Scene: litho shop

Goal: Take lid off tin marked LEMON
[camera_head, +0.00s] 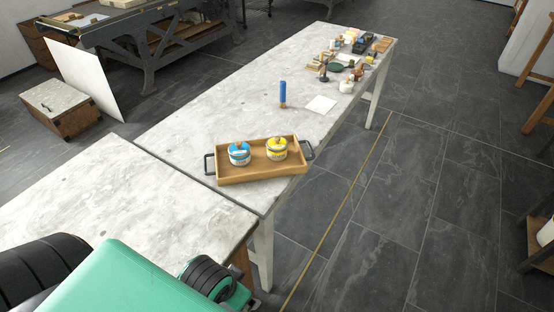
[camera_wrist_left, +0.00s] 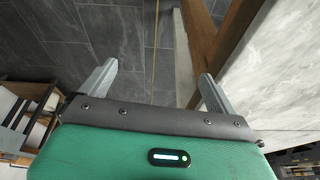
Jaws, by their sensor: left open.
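A tin with a yellow label (camera_head: 277,151) and a tin with a blue label (camera_head: 239,156) stand upright side by side in a wooden tray (camera_head: 262,178). Both tins look covered, with a small knob-like shape on top. The label words are too small to read, so I cannot tell which says LEMON. My left gripper (camera_wrist_left: 157,86) is open and empty in the left wrist view, pointing at the floor beside a table edge. In the head view only green and black parts of my arm show at lower left, well short of the tray. My right gripper is not in view.
The tray has black handles and sits on the long stone-topped table (camera_head: 200,118). A nearer stone-topped table (camera_head: 110,205) is bare.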

